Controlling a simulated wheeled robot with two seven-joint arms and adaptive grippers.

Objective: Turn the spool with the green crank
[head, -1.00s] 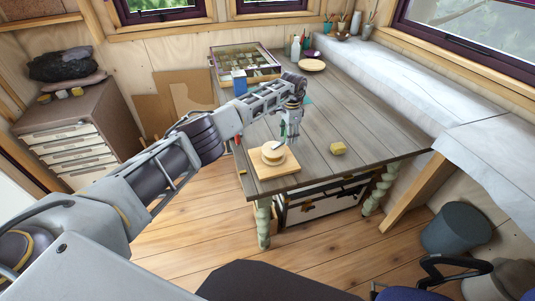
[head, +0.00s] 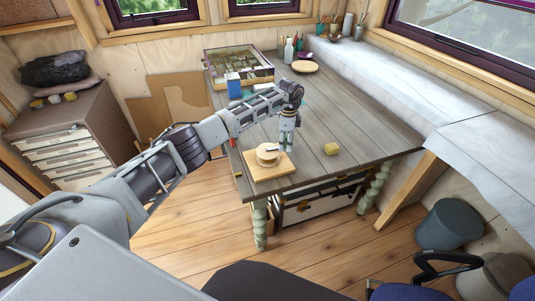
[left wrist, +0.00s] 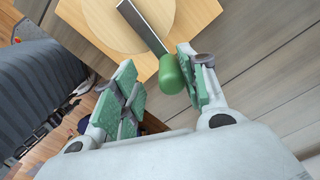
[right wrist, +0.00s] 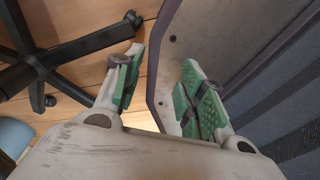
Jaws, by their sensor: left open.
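The spool (head: 266,155) is a pale round wooden disc on a square wooden board (head: 282,172) at the near table corner. It also shows in the left wrist view (left wrist: 103,22), where a flat metal crank arm (left wrist: 143,25) ends in the green handle (left wrist: 171,76). My left gripper (head: 287,146) is over the board's right side, pointing down. In the left wrist view my left gripper (left wrist: 157,72) is open, with the green handle between its fingers, closer to the right finger. Contact cannot be told. My right gripper (right wrist: 160,68) is open and empty, away from the table.
A yellow block (head: 332,149) lies on the table (head: 318,115) right of the board. A blue box (head: 234,87) and a divided case (head: 263,72) are farther back. An office chair (head: 443,265) stands in front. The table's middle right is clear.

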